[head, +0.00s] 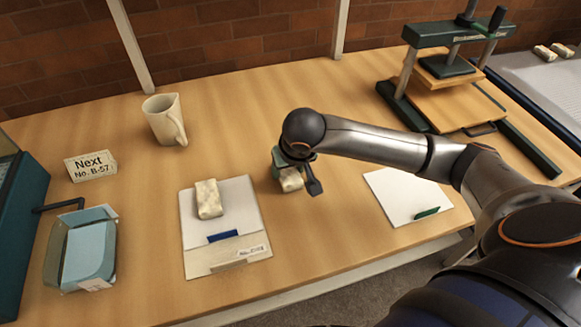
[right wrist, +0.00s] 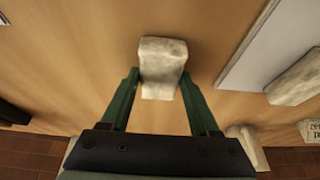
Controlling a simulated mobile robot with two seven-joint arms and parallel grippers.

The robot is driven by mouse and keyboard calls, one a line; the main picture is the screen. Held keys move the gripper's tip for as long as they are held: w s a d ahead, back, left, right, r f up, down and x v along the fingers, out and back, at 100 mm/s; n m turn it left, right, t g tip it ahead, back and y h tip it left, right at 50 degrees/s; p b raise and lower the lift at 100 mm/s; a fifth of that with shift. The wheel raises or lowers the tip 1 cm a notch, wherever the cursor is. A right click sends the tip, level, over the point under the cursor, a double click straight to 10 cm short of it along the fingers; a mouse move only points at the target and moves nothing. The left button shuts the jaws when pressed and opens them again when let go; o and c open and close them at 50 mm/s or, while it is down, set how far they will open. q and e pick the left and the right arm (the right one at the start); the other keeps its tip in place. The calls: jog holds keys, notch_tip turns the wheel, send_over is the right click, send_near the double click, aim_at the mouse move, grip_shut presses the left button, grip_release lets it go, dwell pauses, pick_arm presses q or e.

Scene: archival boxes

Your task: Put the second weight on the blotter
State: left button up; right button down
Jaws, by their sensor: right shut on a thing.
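A pale, mottled weight (head: 291,181) is between the fingers of my right gripper (head: 294,172), right of the blotter; whether it touches the table I cannot tell. In the right wrist view the right gripper (right wrist: 160,76) is shut on this weight (right wrist: 162,58), with one green finger on each side. The white blotter (head: 240,200) lies on the table at left centre, with a blue tab and a labelled strip at its front. Another pale weight (head: 208,198) lies on it; it also shows in the right wrist view (right wrist: 298,80). My left gripper is not in view.
A mug (head: 163,120) and a sign reading "Next No. B-57" (head: 91,166) stand behind left. A white sheet with a green tab (head: 390,190) lies at right, before a press (head: 405,80). Bare table separates held weight and blotter.

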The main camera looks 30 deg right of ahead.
jog(key=shift+a, duration=0.1)
jog(key=shift+c, duration=0.6)
grip_release()
jog(key=shift+f, duration=0.1)
